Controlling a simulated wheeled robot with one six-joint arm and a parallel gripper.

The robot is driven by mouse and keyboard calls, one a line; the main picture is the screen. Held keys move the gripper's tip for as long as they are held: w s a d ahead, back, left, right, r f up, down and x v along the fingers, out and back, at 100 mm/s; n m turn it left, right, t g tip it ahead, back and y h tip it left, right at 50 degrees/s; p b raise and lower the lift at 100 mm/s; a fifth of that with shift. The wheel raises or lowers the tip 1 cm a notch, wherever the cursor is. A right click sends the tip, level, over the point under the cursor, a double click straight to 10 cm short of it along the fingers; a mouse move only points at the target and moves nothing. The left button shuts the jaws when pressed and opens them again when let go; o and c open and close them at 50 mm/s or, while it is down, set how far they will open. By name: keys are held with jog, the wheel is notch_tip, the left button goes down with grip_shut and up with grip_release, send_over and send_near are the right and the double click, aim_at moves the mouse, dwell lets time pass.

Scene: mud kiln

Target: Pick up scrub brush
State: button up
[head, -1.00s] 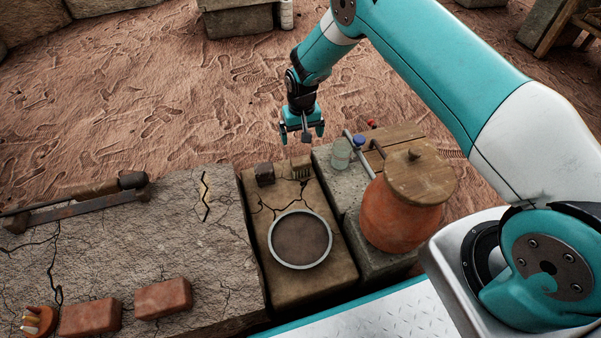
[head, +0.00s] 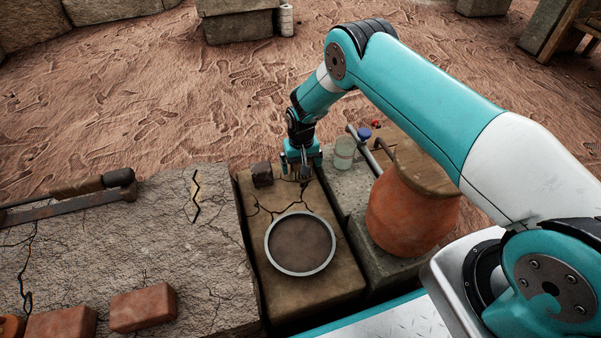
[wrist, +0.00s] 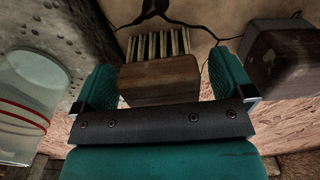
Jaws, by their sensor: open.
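The scrub brush (wrist: 160,76) has a brown wooden block and a row of pale bristles. In the wrist view it lies between the two teal fingers of my gripper (wrist: 165,88), which are open on either side of it. No clear contact shows between the fingers and the block. In the head view my gripper (head: 301,172) is low over the back end of the middle stone block (head: 310,290), and it hides most of the brush.
A dark small block (head: 262,174) stands close left of my gripper, and a glass jar (head: 344,153) stands close right. A round basin (head: 300,244) lies in front. A lidded clay pot (head: 405,215) stands further right. Bricks (head: 143,307) lie on the left slab.

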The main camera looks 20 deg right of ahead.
jog(key=c, duration=1.1)
jog(key=shift+o, duration=0.2)
notch_tip(320, 180, up, 20)
jog(key=p, duration=0.9)
jog(key=shift+p, duration=0.3)
